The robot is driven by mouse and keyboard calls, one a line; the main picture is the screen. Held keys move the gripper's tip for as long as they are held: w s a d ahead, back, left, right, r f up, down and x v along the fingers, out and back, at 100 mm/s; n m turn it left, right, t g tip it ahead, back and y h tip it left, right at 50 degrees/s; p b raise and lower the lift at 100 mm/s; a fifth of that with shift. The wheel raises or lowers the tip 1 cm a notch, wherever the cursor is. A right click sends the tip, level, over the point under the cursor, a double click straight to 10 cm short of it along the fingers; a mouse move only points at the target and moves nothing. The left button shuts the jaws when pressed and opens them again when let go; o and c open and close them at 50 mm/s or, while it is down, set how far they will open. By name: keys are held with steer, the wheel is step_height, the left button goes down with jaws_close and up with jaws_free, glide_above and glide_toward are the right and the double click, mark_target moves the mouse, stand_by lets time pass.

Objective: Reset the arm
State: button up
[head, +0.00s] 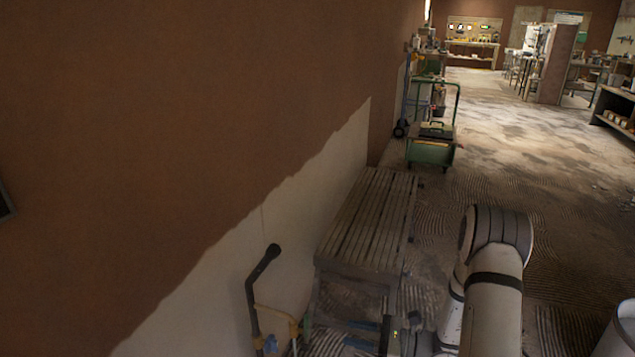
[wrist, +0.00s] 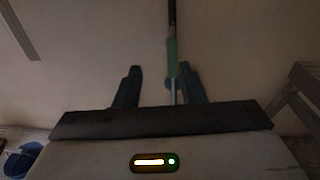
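My gripper (head: 350,334) is low in the head view, left of my white arm, with its blue fingers pointing toward the wall. In the wrist view my gripper (wrist: 157,82) shows its two fingers standing well apart, open. A thin green and dark pole (wrist: 172,55) appears between them in the picture, nearer the right finger. I see no grip on it, and how far beyond the fingers it stands I cannot tell. My arm is bent, its elbow raised at the lower right of the head view.
A slatted wooden bench (head: 370,222) stands along the partly plastered wall (head: 230,140), just beyond my gripper. A black-ended bent handle (head: 262,265) rises near the wall. A green cart (head: 430,152) stands farther back. Open floor (head: 530,180) lies to the right.

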steer(key=s+a+r+n+g+h+p, duration=0.1)
steer(key=s+r+n+g+h+p, duration=0.4)
steer(key=r, duration=0.7)
steer(key=s+a+r+n+g+h+p, duration=0.1)
steer(key=s+r+n+g+h+p, duration=0.2)
steer(key=s+r+n, duration=0.6)
steer(key=s+d+r+n+t+h+p, duration=0.2)
steer(key=r+h+p, duration=0.1)
steer(key=r, duration=0.4)
steer(key=s+d+r+n+t+h+p, duration=0.1)
steer(key=d+r+n+t+h+p, duration=0.1)
steer(key=r, duration=0.5)
steer(key=s+d+r+n+t+h+p, duration=0.2)
steer(key=d+r+h+p, duration=0.2)
steer(key=r+p, duration=0.1)
steer(key=shift+s+r+n+p, duration=0.3)
steer(key=shift+r+n+p, duration=0.1)
steer(key=shift+r, duration=0.5)
steer(key=shift+s, duration=0.15)
